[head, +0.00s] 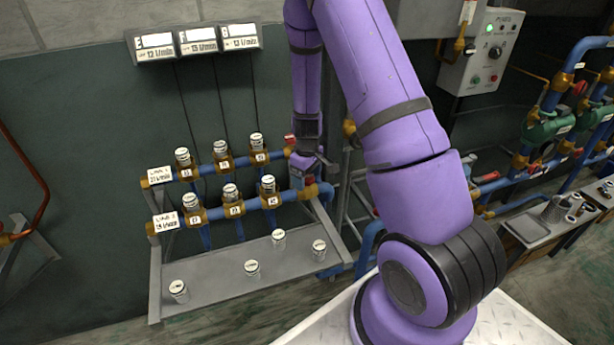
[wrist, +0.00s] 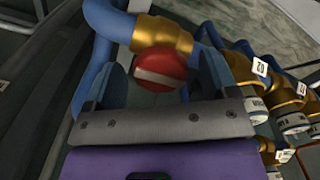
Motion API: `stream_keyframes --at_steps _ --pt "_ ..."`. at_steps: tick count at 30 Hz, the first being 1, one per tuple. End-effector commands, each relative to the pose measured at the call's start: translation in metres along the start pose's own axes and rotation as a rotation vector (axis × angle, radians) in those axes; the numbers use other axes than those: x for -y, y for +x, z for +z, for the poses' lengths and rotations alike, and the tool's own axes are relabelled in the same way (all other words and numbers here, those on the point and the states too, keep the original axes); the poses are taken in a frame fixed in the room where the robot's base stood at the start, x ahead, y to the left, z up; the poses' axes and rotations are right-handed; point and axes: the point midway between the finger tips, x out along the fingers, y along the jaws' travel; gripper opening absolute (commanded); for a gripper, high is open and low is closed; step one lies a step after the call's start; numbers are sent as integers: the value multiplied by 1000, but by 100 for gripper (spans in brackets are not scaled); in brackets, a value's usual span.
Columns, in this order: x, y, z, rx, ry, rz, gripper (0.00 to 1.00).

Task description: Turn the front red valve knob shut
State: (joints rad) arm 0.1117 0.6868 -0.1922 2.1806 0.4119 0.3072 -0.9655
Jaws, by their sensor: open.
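The front red valve knob (wrist: 160,71) shows in the wrist view as a round red disc with a pale bar across its face. It sits by a brass fitting (wrist: 162,36) on a blue pipe. My gripper (wrist: 160,88) is open, with one finger on each side of the knob. I cannot tell whether either finger touches it. The rear red knob (head: 290,140) shows at the right end of the back row.
The front pipe (head: 220,210) and back pipe (head: 205,169) carry several white-capped, tagged valves. Loose capped pieces stand on the grey shelf (head: 215,277) below. Flow displays (head: 199,41) hang on the wall above. A control box (head: 482,55) and more blue piping are at the right.

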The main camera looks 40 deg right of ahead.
Motion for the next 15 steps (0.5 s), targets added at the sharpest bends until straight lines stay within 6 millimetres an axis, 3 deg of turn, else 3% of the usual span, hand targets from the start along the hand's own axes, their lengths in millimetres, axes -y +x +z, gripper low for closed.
stream_keyframes --at_steps 2,8,15 --pt "0 0 0 0 0 0 75" --pt "0 0 0 0 0 0 30" --pt "0 0 0 0 12 0 30"
